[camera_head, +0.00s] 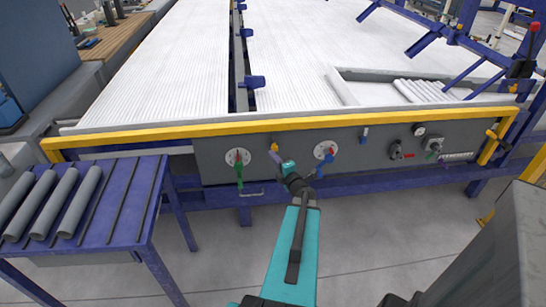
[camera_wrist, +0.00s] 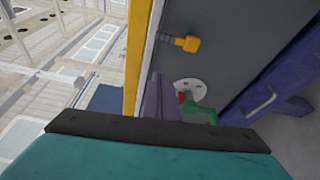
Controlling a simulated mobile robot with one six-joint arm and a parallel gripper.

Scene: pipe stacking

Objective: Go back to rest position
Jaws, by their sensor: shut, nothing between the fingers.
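My gripper (camera_head: 287,164) is at the end of my teal arm, in front of the grey control panel (camera_head: 222,172) of the large machine. It is shut and looks empty, but its fingertips are small and hard to make out in the head view. It appears close to a yellow knob (camera_head: 275,148) on the panel, and I cannot tell the exact gap. The wrist view shows this yellow knob (camera_wrist: 190,44) and a red and green valve handle (camera_wrist: 195,105) on the panel. My teal wrist housing fills the bottom of that view.
A blue table (camera_head: 126,208) with several grey pipes (camera_head: 75,205) stands at the left. A yellow rail (camera_head: 300,124) runs along the machine's edge. More pipes (camera_head: 427,91) lie in a recess at the right. A blue-handled valve (camera_head: 325,160) is right of my gripper. Floor below is clear.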

